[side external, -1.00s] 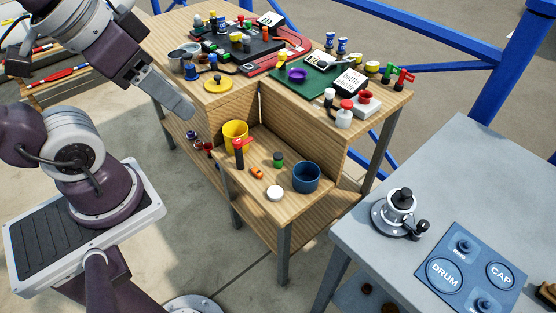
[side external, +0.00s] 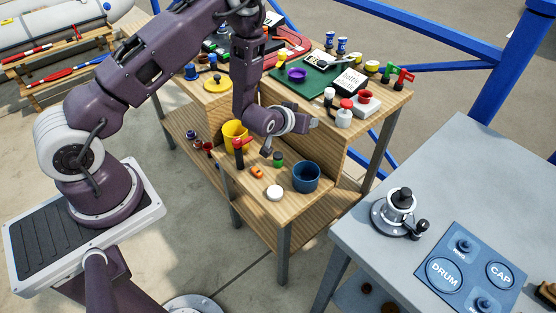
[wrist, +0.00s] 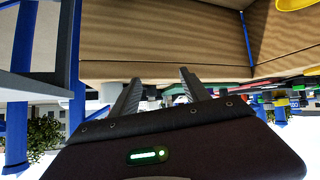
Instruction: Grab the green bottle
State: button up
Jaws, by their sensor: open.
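The small green bottle (side external: 278,159) with a dark top stands on the lower wooden shelf of the workbench in the side view, between the red-topped dark bottle and the blue cup. My gripper (side external: 290,126) is above and a little behind it, apart from it; its fingers are hard to make out there. In the wrist view my gripper (wrist: 158,76) shows two fingers spread apart with nothing between them. I cannot identify the green bottle in the wrist view.
A yellow cup (side external: 234,131), red-topped dark bottle (side external: 238,152), orange piece (side external: 257,173), white round lid (side external: 275,193) and blue cup (side external: 306,178) crowd the lower shelf. Wooden walls rise behind it. The cluttered upper bench holds a green mat (side external: 290,86).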

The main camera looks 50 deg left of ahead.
jog(key=t+y, duration=0.1)
send_over(276, 159)
jog(key=d, duration=0.3)
notch_tip(276, 159, down, 11)
jog(key=shift+m+t, duration=0.6)
jog(key=s+f, duration=0.3)
jog(key=s, duration=0.1)
jog(key=shift+s+a+f, duration=0.1)
jog(key=shift+a+f, duration=0.25)
jog(key=shift+a, duration=0.05)
jog(key=x, duration=0.6)
jog(key=shift+w+a+f, duration=0.15)
jog(key=shift+w+a, duration=0.05)
jog(key=shift+a, duration=0.3)
grip_shut()
